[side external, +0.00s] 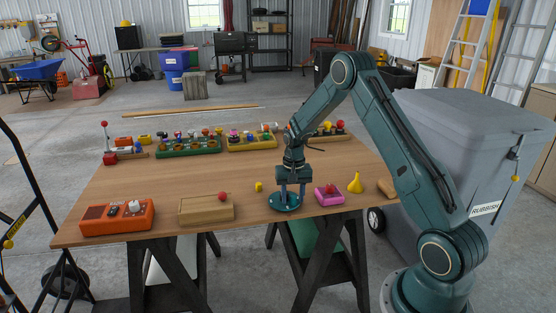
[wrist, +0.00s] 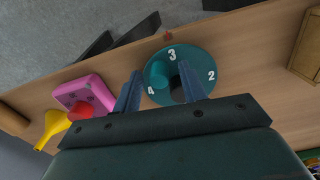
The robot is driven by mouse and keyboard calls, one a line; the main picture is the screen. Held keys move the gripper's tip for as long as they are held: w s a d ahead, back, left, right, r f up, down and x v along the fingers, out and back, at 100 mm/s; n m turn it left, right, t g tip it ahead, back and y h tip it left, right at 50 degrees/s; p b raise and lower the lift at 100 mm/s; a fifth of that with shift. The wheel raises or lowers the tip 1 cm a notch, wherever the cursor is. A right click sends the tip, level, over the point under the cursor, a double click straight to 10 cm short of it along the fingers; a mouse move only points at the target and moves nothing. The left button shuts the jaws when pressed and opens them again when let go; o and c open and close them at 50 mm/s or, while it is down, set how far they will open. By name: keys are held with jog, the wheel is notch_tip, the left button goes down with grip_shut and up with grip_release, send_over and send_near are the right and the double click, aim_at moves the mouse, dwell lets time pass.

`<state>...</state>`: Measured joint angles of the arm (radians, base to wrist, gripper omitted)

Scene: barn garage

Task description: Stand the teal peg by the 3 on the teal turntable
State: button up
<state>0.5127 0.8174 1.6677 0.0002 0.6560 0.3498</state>
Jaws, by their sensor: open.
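The teal turntable (side external: 285,205) lies flat near the table's front edge. In the wrist view the turntable (wrist: 203,62) shows white numbers 2, 3 and 4, with the 3 at the far rim. A teal peg (wrist: 157,74) appears upright on it near the 4, between my fingers. My gripper (side external: 291,190) points down over the turntable. In the wrist view my gripper (wrist: 159,72) is open, its fingers on either side of the peg. A dark spot beside the right finger is partly hidden. I cannot make out the peg in the side view.
A pink block (side external: 328,195) with a red knob and a yellow funnel (side external: 355,183) stand right of the turntable. A wooden box (side external: 206,209) and an orange radio (side external: 117,217) stand left. Several toy trays line the back.

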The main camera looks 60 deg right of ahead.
aim_at(293, 197)
jog(key=shift+r, duration=0.15)
notch_tip(293, 197, up, 12)
dwell(0.6)
dwell(0.5)
